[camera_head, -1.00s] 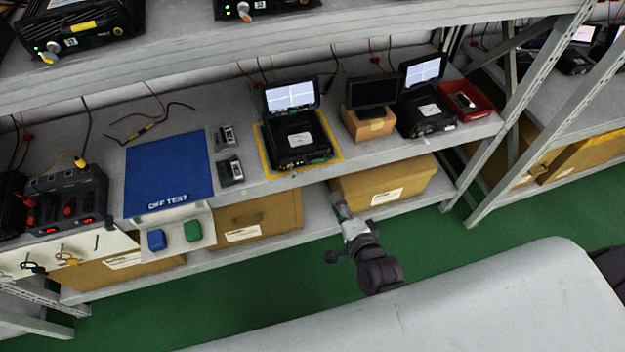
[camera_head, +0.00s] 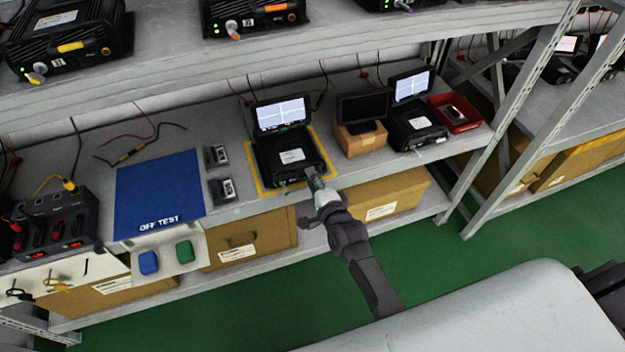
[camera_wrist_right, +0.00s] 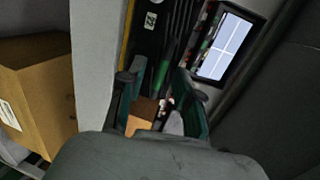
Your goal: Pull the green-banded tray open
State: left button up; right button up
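A black test unit (camera_head: 288,152) with its screen lid raised sits on a yellow-bordered area of the middle shelf. In the right wrist view, the black unit shows a green strip (camera_wrist_right: 164,62) at its front, which may be the green band; the tray's outline is not clear. My right gripper (camera_head: 314,178) is at the front right corner of this unit in the head view. In the right wrist view my right gripper (camera_wrist_right: 162,86) has its fingers apart, with the green strip just beyond the gap and no clear grip on anything. My left gripper is not in view.
A small monitor on a cardboard box (camera_head: 360,140), another black unit (camera_head: 417,127) and a red bin (camera_head: 455,112) stand to the right. A blue mat (camera_head: 158,195) lies left. Cardboard boxes (camera_head: 385,196) fill the lower shelf. An upper shelf (camera_head: 170,85) overhangs.

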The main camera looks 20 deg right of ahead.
jog(key=shift+w, duration=0.2)
grip_shut()
dwell(0.3)
jog(key=f+p+v, duration=0.1)
jog(key=p+v, duration=0.1)
jog(key=v, duration=0.5)
jog(key=a+f+p+v, duration=0.1)
jog(key=p+v, duration=0.2)
jog(key=v, duration=0.3)
jog(key=shift+s+d+f+p, duration=0.3)
jog(key=shift+s+f+p, duration=0.1)
jog(key=shift+s, duration=0.3)
